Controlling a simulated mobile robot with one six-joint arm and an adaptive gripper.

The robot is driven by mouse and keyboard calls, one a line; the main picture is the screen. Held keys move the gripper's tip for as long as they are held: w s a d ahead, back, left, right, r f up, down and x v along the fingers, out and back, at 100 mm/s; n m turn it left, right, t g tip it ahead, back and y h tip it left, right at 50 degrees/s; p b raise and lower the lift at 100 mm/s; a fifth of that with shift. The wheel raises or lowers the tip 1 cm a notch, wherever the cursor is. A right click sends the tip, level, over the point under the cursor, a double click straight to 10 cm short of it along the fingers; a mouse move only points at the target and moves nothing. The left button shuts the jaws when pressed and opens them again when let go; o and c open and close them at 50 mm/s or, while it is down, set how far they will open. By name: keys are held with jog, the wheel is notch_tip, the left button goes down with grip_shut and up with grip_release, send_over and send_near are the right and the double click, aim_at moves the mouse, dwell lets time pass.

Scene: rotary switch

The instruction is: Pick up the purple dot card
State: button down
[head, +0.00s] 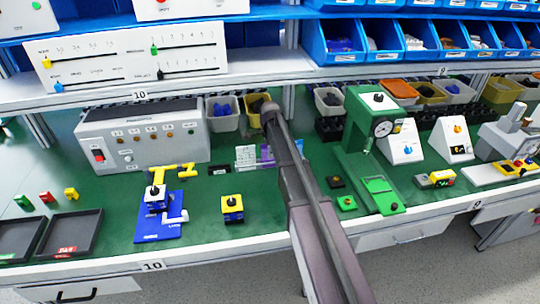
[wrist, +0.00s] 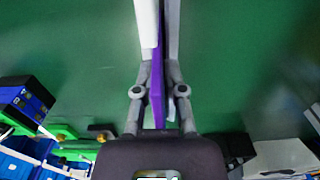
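The purple card (head: 265,153) stands toward the back of the green worktop, partly hidden behind my arm in the head view. In the wrist view the purple card (wrist: 156,85) shows edge-on as a narrow strip between the two fingers. My gripper (wrist: 160,25) has its fingers close together, one on each side of the card, and looks shut on it. The fingers are hidden behind my arm in the head view. No dots can be made out on the card.
A pale card (head: 245,156) stands just left of the purple one. Bins (head: 222,120) line the back under the shelf. Open green worktop lies in front.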

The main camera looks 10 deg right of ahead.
jog(key=shift+r, duration=0.15)
dwell(0.4)
notch_tip(320, 180, up, 3)
jog(key=p, duration=0.3)
jog(key=shift+r+p, duration=0.15)
jog(key=shift+p, duration=0.2)
jog(key=s+a+r+p, duration=0.1)
jog(key=s, duration=1.5)
jog(key=shift+a+r, duration=0.2)
jog(key=shift+a, duration=0.1)
jog(key=shift+r, duration=0.1)
notch_tip(320, 180, up, 19)
jog(key=p, duration=1.9)
jog(key=shift+d+f, duration=0.1)
jog(key=shift+f, duration=0.1)
